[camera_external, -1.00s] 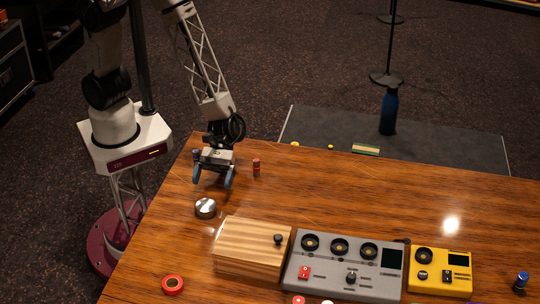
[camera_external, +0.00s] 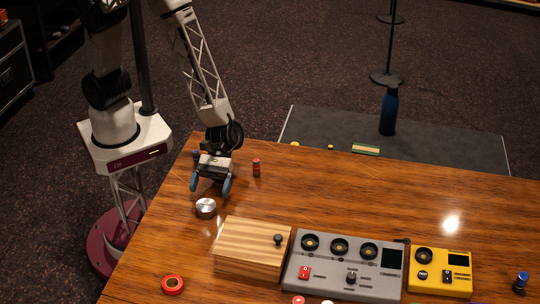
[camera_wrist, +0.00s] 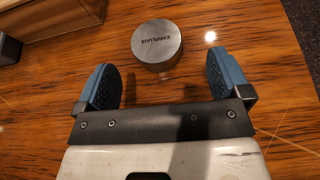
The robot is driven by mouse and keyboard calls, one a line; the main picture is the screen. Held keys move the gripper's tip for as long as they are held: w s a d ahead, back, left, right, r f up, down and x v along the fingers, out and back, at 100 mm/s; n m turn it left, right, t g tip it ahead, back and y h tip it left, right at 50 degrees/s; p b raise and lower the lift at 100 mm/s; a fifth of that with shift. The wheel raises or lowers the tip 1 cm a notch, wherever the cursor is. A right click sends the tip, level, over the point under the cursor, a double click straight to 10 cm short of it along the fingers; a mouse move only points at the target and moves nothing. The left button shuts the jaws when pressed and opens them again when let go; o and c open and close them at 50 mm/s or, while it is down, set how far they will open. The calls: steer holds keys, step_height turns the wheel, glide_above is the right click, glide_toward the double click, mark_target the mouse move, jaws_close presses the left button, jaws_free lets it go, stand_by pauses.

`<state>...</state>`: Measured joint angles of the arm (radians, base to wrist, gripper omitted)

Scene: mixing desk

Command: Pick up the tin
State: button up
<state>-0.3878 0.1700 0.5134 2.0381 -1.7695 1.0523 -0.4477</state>
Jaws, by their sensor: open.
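The tin (camera_external: 206,207) is a small round silver can standing on the wooden table, left of the wooden box. In the wrist view the tin (camera_wrist: 157,44) shows the word EARPLUGS on its lid and stands just beyond the fingertips, roughly centred between them. My gripper (camera_external: 210,186) is open and empty, with its blue fingers spread just behind the tin in the outside view. The two blue finger pads (camera_wrist: 166,72) also show in the wrist view, and neither seems to touch the tin.
A wooden box (camera_external: 232,260) with a dark knob stands right of the tin. A grey mixer (camera_external: 330,283) and a yellow device (camera_external: 440,285) are further right. A red tape roll (camera_external: 173,284) lies in front. A small red cylinder (camera_external: 256,167) stands right of my gripper.

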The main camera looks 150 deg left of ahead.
mark_target(204, 207)
steer(key=shift+w, duration=0.1)
steer(key=shift+x, duration=2.55)
steer(key=shift+w+a+r, duration=0.1)
steer(key=shift+w+a, duration=0.05)
steer(key=shift+w, duration=0.05)
steer(key=c, duration=1.1)
steer(key=shift+o, duration=0.2)
step_height(204, 207, up, 10)
